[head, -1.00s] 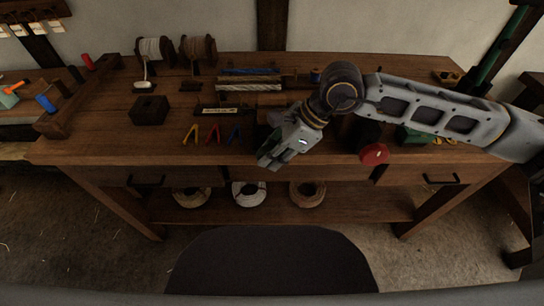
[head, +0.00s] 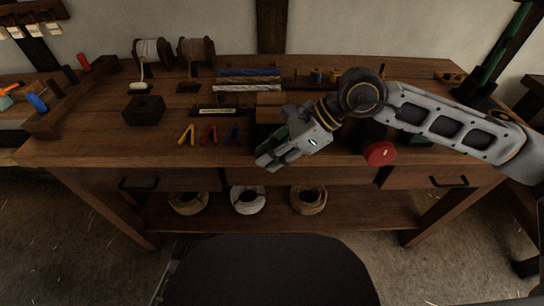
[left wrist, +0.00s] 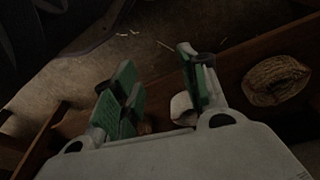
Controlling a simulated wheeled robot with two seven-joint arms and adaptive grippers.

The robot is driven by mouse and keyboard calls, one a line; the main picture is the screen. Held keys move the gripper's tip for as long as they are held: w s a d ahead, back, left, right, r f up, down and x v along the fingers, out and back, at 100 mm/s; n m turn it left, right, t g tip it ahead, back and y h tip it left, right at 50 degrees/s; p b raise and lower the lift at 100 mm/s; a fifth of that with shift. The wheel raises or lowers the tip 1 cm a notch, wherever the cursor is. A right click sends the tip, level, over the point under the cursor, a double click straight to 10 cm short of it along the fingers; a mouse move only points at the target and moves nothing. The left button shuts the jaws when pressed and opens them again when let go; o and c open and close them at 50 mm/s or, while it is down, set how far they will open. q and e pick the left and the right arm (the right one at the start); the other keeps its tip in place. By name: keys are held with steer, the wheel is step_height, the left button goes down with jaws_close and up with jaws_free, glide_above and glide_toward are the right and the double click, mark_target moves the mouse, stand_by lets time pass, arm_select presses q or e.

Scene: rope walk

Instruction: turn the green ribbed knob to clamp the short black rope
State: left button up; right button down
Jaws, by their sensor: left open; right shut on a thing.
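I cannot make out the short black rope. My left gripper (left wrist: 157,90) shows only in the left wrist view, open and empty, with green pads, away from the bench top.
The wooden bench (head: 90,150) carries a dark block (head: 145,108), rope spools (head: 196,50), yellow, red and blue V-shaped pieces (head: 209,134) and rope lengths (head: 247,88). A red round knob (head: 380,153) stands at the front edge, right of my gripper. Rope coils (head: 248,199) lie on the lower shelf.

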steer(key=shift+f+y+b, duration=0.1)
steer(key=shift+y+b, duration=0.5)
steer(key=shift+b, duration=0.65)
arm_select(q)
step_height(320, 180, up, 6)
steer(key=d+t+b, duration=0.1)
steer(key=shift+w+r+h+b, duration=0.15)
steer(key=shift+w+h+b, duration=0.05)
steer(key=shift+h+b, duration=0.15)
arm_select(e)
steer(key=shift+y, duration=0.5)
arm_select(q)
steer(key=shift+d+r, duration=0.1)
arm_select(e)
steer(key=c, duration=1.6)
jaws_free()
steer(key=shift+o, duration=0.2)
steer(key=shift+d, duration=0.1)
steer(key=shift+d, duration=0.1)
steer(key=v, duration=1.2)
